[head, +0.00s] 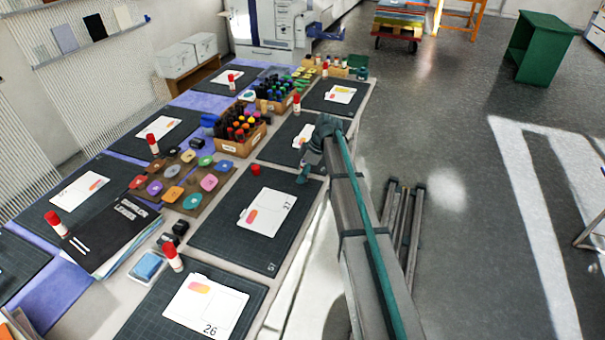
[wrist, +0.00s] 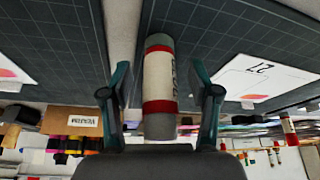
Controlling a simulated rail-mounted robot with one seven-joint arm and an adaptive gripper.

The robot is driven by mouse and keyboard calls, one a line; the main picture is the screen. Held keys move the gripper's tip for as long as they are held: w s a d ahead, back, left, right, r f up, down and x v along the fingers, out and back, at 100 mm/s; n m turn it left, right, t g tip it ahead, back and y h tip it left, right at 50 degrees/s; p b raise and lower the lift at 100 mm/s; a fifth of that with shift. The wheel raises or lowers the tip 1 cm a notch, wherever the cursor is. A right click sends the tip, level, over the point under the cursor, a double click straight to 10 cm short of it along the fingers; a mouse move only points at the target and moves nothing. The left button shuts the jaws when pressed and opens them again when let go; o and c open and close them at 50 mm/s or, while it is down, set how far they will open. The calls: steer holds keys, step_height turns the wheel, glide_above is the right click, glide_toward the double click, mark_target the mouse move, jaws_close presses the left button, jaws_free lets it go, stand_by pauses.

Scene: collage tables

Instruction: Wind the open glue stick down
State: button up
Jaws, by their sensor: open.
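My gripper (head: 304,170) is over the right side of the table, near the far edge of the mat with the card marked 27. The wrist view shows its two teal fingers (wrist: 158,76) open, one on each side of a glue stick (wrist: 160,78). The stick has a white label, red bands and grey ends, and no red cap shows on it. Narrow gaps show between it and the fingers. In the head view I cannot make this stick out behind my gripper. A small red cap (head: 255,169) stands alone on the mat (head: 215,225).
Capped glue sticks stand nearby, one (head: 173,257) by the card marked 26 and one (head: 296,104) farther back. A cardboard box of bottles (head: 240,148) and a board of coloured discs (head: 205,200) lie left of my gripper. Open floor lies right.

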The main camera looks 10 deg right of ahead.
steer(key=shift+m, duration=0.4)
steer(key=m+t, duration=0.1)
steer(key=m, duration=0.2)
steer(key=shift+s+h, duration=0.1)
steer(key=shift+h, duration=0.3)
steer(key=m+t, duration=0.1)
steer(key=m, duration=0.2)
steer(key=shift+d+m+h, duration=0.15)
steer(key=shift+m+h, duration=0.15)
steer(key=shift+h, duration=0.1)
steer(key=m, duration=0.1)
steer(key=m+h, duration=0.1)
steer(key=m+t+p, duration=0.1)
steer(key=m, duration=0.1)
steer(key=shift+w+d+h, duration=0.15)
steer(key=shift+w+h, duration=0.1)
steer(key=shift+h, duration=0.05)
steer(key=shift+w+d+m+h, duration=0.1)
steer(key=shift+m+h, duration=0.6)
steer(key=shift+m, duration=1.2)
jaws_close()
